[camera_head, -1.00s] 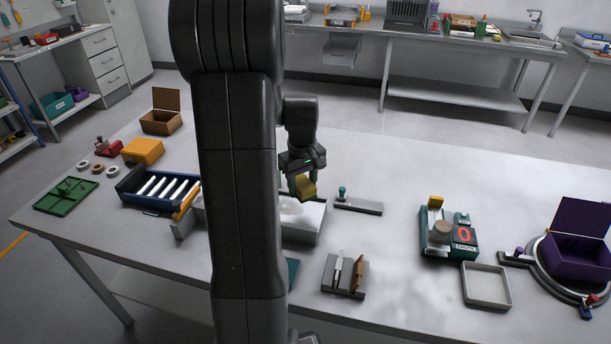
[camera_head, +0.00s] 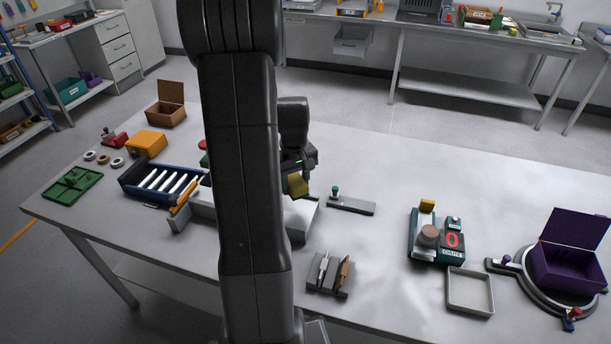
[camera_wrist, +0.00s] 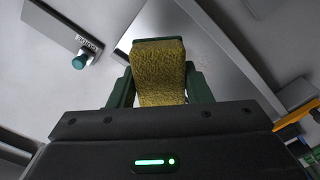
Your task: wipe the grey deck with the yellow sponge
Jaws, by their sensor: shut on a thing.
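My gripper (camera_head: 296,178) is shut on the yellow sponge (camera_head: 299,187). The wrist view shows the sponge (camera_wrist: 158,72) gripped between the two green fingers. The grey deck (camera_head: 303,216) is a low grey block on the table, partly hidden behind my arm in the head view. The sponge is at the deck's back part, low over its top; I cannot tell whether it touches. In the wrist view the deck's pale top (camera_wrist: 165,20) shows behind the sponge, with a few faint specks beside it.
A grey plate with a teal knob (camera_head: 350,205) lies right of the deck. A grey holder with tools (camera_head: 331,275) stands in front. A blue tray with white rods (camera_head: 150,180) is at left. A green device (camera_head: 438,238) and purple box (camera_head: 569,261) stand right.

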